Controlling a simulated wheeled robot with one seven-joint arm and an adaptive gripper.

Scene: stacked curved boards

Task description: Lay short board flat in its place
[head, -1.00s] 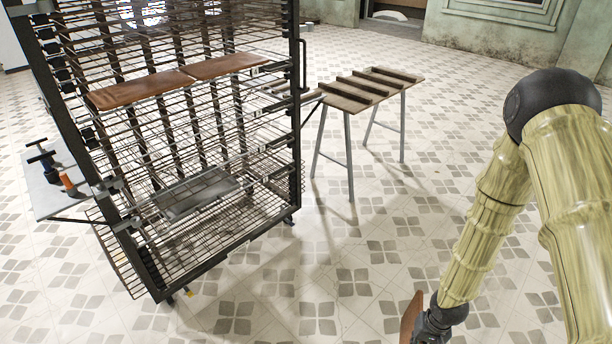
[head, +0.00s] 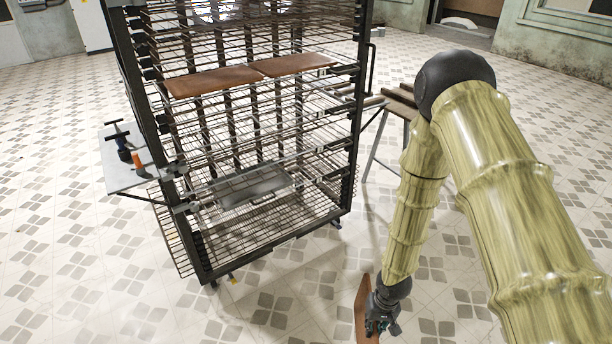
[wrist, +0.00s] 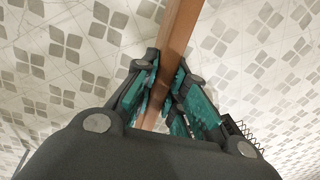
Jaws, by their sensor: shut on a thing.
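My gripper (head: 378,318) is low in front of the rack in the head view, shut on a reddish-brown board (head: 362,303). In the wrist view the board (wrist: 180,30) runs edge-on between the teal finger pads of my gripper (wrist: 165,88). The board stands on edge, clear of the rack; its lower end is cut off in the head view. Two brown boards lie flat on an upper level of the black wire rack: a left one (head: 215,81) and a right one (head: 295,64).
The tall wire rack (head: 357,130) stands left of my arm, with a grey panel (head: 255,187) on a lower level. A side shelf (head: 117,160) holds clamp-like tools. A slatted trestle stand (head: 398,103) is behind my arm. The tiled floor before the rack is clear.

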